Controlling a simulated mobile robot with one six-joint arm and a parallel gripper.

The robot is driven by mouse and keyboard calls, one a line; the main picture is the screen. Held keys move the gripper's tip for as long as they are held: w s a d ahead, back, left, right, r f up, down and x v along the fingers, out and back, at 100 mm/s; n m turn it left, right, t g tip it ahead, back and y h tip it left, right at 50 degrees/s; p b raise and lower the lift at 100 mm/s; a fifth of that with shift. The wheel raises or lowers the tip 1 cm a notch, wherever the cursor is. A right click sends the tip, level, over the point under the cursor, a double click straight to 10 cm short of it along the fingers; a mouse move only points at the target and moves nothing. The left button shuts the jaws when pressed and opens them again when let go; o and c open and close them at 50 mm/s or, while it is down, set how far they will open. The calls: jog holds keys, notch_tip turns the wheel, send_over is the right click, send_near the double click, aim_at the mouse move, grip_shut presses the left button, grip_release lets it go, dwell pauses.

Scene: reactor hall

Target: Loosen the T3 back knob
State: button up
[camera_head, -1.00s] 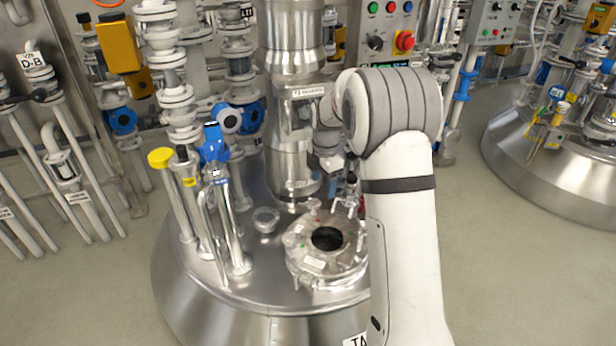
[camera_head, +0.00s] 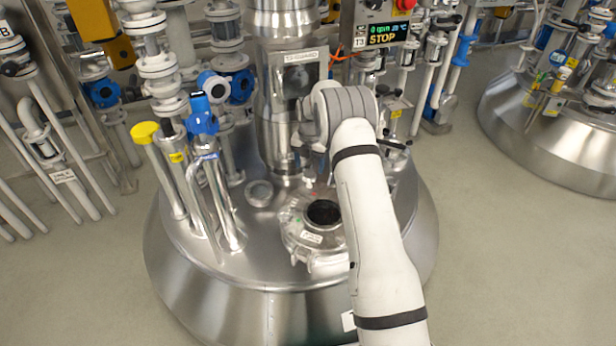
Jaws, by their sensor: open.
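The T3 vessel (camera_head: 260,262) is a large steel dome in the middle. Its round manway cover (camera_head: 301,237) has a dark open port (camera_head: 323,212) in it. Small clamp fittings sit around the rim of the cover. My arm hides the right side of the cover and part of its back, so I cannot make out the back knob clearly. My gripper (camera_head: 304,158) is only partly visible below my wrist, above the back of the cover. It is open. I see nothing held in it, and its fingertips are hard to make out.
A steel column (camera_head: 278,130) rises just behind the cover. Pipes with a yellow cap (camera_head: 145,131) and a blue valve (camera_head: 202,118) stand to the left. A control box with a STOP display (camera_head: 387,35) is behind. A second vessel (camera_head: 530,120) stands at right, beyond free floor.

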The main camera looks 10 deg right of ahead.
aim_at(309, 174)
jog(key=m, duration=0.7)
jog(key=shift+m, duration=0.4)
jog(key=m+b, duration=0.1)
jog(key=m, duration=0.6)
jog(key=m+b, duration=0.1)
jog(key=m, duration=0.5)
jog(key=shift+m, duration=0.4)
jog(key=m+b, duration=0.2)
jog(key=m, duration=0.3)
jog(key=shift+m, duration=0.4)
jog(key=shift+r+m+p, duration=0.1)
jog(key=shift+m+p, duration=0.2)
jog(key=shift+m, duration=0.3)
jog(key=m+p, duration=0.1)
jog(key=m, duration=0.7)
jog(key=shift+p, duration=0.35)
jog(key=m, duration=0.4)
jog(key=shift+m+p, duration=0.3)
jog(key=shift+p, duration=0.05)
jog(key=m, duration=0.4)
notch_tip(309, 174, down, 6)
jog(key=b, duration=0.2)
jog(key=shift+b, duration=0.3)
